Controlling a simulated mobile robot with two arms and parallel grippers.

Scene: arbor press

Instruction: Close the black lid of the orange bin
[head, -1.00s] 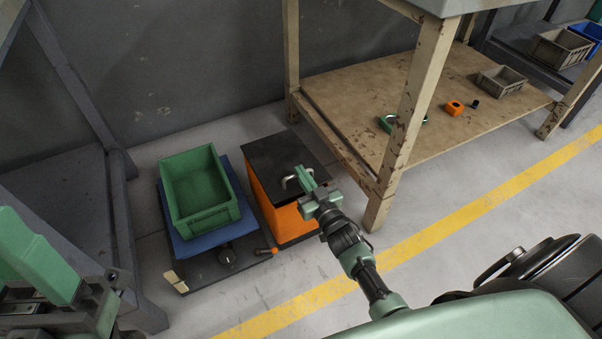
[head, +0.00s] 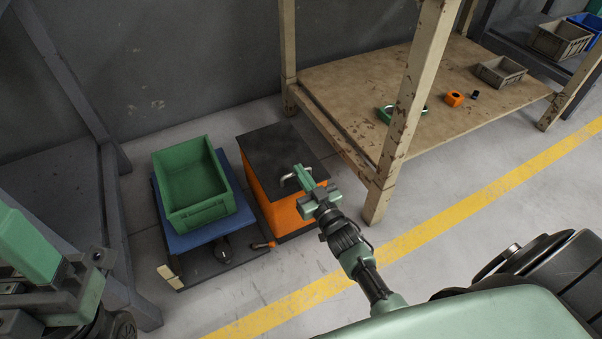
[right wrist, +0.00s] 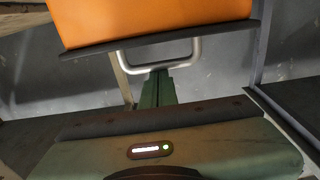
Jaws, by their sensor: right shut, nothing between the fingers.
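The orange bin (head: 290,216) stands on the floor between a low platform and a workbench. Its black lid (head: 268,153) lies over the bin's top and looks flat; I cannot tell if a small gap is left. A metal handle (head: 288,180) sits at the lid's front edge. My right gripper (head: 302,173) is shut and empty at the handle; contact is unclear. In the right wrist view its fingertips (right wrist: 158,76) are close to the handle (right wrist: 190,56), with the lid edge (right wrist: 225,36) and orange bin wall (right wrist: 150,20) beyond. My left gripper (head: 92,270) is partly visible at lower left.
A green crate (head: 215,215) sits on a blue platform (head: 232,222) left of the bin. The wooden workbench (head: 340,85) stands close on the right, its leg (head: 385,185) near my right arm. Open floor with a yellow line (head: 440,225) lies in front.

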